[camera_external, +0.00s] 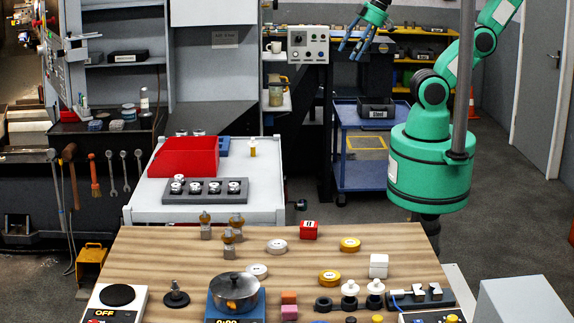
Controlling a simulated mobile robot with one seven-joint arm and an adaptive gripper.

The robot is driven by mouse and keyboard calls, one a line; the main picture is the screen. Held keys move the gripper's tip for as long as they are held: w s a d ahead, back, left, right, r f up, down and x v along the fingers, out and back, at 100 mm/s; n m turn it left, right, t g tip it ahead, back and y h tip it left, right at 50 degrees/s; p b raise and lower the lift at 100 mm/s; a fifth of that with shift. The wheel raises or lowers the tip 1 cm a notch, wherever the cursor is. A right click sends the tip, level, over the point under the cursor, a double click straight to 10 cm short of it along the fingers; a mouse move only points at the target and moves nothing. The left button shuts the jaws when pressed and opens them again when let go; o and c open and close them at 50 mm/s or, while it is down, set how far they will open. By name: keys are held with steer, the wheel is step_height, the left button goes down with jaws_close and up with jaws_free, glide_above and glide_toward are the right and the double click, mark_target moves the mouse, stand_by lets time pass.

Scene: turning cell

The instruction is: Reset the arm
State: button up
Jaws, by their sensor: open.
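My arm is green and black and rises at the right of the external view. Its upper part leaves the top edge of the picture. My gripper (357,45) hangs at the top, right of the middle, with blue fingers spread apart and pointing down and left. It is open, with nothing seen between the fingers. In the picture it shows against the back of the room, well above the wooden table (180,254), and touches nothing that I can see.
The wooden table holds a pot (236,290), yellow and white discs, a red block (309,230) and several small parts. Behind it, a white cart (137,205) carries a red bin (186,155) and a grey holder (168,197). A blue trolley (363,176) stands left of my arm.

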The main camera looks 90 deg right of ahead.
step_height(320, 180, down, 8)
steer(key=b, duration=0.7)
steer(key=shift+r, duration=0.25)
stand_by(6.7)
